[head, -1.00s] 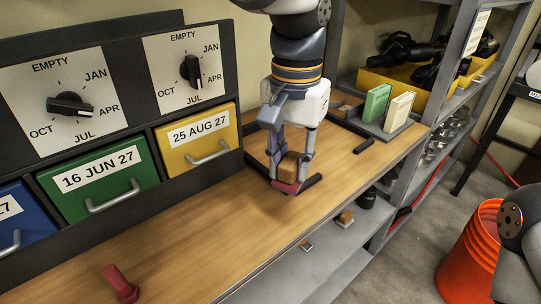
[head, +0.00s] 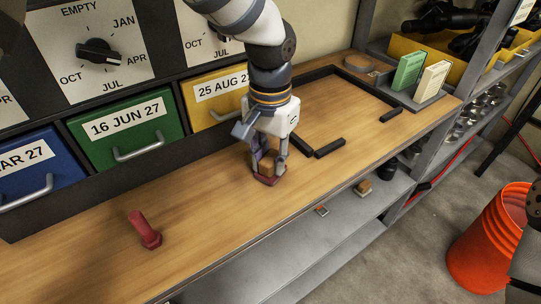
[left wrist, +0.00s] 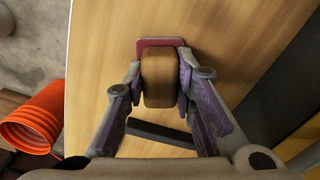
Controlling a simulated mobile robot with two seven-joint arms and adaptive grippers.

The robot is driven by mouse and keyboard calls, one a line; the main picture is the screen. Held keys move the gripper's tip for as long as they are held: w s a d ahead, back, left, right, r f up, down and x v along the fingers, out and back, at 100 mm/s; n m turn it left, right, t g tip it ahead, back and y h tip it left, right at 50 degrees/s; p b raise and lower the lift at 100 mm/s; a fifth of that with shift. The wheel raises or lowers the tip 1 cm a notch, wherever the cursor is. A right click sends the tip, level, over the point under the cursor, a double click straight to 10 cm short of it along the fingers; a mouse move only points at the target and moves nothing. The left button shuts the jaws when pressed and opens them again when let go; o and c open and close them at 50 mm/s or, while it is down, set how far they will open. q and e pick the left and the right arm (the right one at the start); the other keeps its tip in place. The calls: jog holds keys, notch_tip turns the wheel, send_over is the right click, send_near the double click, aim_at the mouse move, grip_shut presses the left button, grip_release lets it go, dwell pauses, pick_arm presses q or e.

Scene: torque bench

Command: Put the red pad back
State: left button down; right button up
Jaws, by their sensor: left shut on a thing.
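My left gripper (head: 268,170) is shut on a block with a wooden brown grip (left wrist: 158,78) and a flat red pad (head: 264,180) at its lower end. The red pad also shows in the left wrist view (left wrist: 160,42), beyond the brown grip. The fingers press on both sides of the brown grip. The pad is low over the wooden bench (head: 200,210), left of a black bar frame (head: 330,148); I cannot tell whether it touches the bench. My right gripper is not in view.
Blue, green (head: 128,135) and yellow drawers line the back under dials. Green and cream blocks (head: 410,68) stand in a grey holder at back right. An orange bucket (head: 490,240) is on the floor.

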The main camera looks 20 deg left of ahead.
aim_at(271, 157)
pick_arm(q)
jog(key=c, duration=1.3)
grip_release()
jog(key=shift+c, duration=0.2)
notch_tip(271, 157, up, 12)
jog(key=shift+r+p, duration=0.2)
jog(key=shift+p, duration=0.2)
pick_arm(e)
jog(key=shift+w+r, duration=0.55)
